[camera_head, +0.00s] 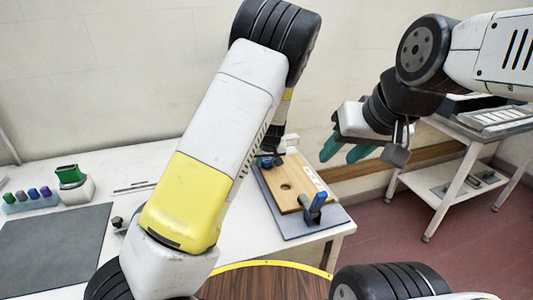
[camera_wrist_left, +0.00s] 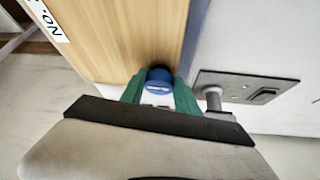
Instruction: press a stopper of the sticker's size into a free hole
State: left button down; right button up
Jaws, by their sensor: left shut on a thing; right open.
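A wooden board (camera_head: 290,182) lies on a grey plate near the right end of the white table. One open round hole (camera_head: 286,187) shows in it. My left gripper (camera_wrist_left: 158,90) has its green fingers shut on a blue stopper (camera_wrist_left: 158,74) at the board's edge area; a dark shadow lies around it. Whether the stopper sits in a hole cannot be told. In the head view my arm mostly hides this gripper. A white sticker (camera_wrist_left: 46,20) with "NO." is partly cut off in the wrist view. My right gripper (camera_head: 345,150) is open and empty, right of the board.
A rack (camera_head: 30,205) of coloured stoppers and a green-topped white device (camera_head: 72,183) stand at left by a grey mat (camera_head: 52,250). A white trolley (camera_head: 470,140) stands at right.

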pick_arm(q)
jog(key=shift+f, duration=0.2)
jog(key=shift+c, duration=2.1)
grip_release()
jog(key=shift+r, duration=0.1)
jog(key=shift+r, duration=3.4)
